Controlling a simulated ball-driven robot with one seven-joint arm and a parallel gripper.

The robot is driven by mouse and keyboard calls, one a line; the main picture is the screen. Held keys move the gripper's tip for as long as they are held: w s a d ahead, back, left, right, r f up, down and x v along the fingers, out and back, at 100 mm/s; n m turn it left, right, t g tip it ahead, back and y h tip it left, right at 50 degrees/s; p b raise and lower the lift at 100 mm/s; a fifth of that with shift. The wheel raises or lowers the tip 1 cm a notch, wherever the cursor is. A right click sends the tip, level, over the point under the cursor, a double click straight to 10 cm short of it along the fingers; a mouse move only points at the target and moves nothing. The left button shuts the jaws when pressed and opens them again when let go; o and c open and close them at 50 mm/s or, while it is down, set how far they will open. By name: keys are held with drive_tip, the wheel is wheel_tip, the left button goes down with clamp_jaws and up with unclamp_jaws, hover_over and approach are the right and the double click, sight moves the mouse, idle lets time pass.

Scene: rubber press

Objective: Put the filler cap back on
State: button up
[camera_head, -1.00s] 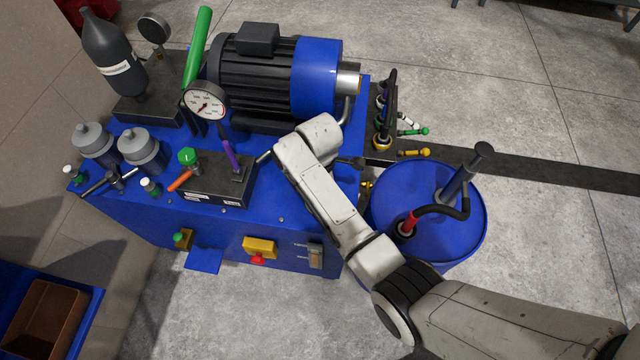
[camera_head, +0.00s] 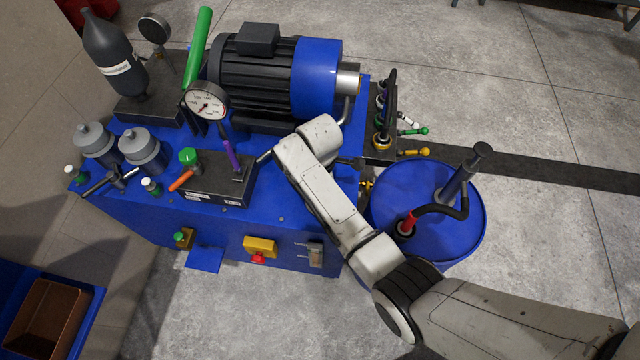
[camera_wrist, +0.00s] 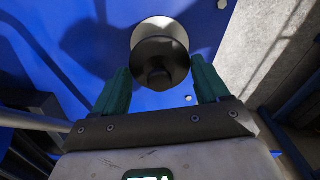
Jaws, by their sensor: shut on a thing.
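In the wrist view the two green fingers of my gripper (camera_wrist: 158,88) are shut on the dark round filler cap (camera_wrist: 160,66), which has a small raised knob facing the camera. A pale round piece (camera_wrist: 160,24), likely the filler neck, shows just beyond the cap over the blue tank top. The cap overlaps its lower part; I cannot tell whether they touch. In the head view my arm covers the gripper, the cap and that spot on the blue tank (camera_head: 150,222).
The motor (camera_head: 262,72) stands at the back of the tank. The valve block (camera_head: 205,180) with a purple lever and the gauge (camera_head: 206,102) are left of my arm. A blue drum (camera_head: 395,185) with a hand pump (camera_head: 460,178) stands close on the right.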

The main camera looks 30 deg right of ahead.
drive_tip(key=o, duration=1)
drive_tip(key=shift+o, duration=0.2)
drive_tip(key=shift+r+p, duration=2.45)
drive_tip(key=shift+p, duration=0.05)
drive_tip(key=shift+r+p, duration=0.35)
drive_tip(key=shift+r, duration=0.7)
drive_tip(key=shift+c, duration=0.5)
clamp_jaws()
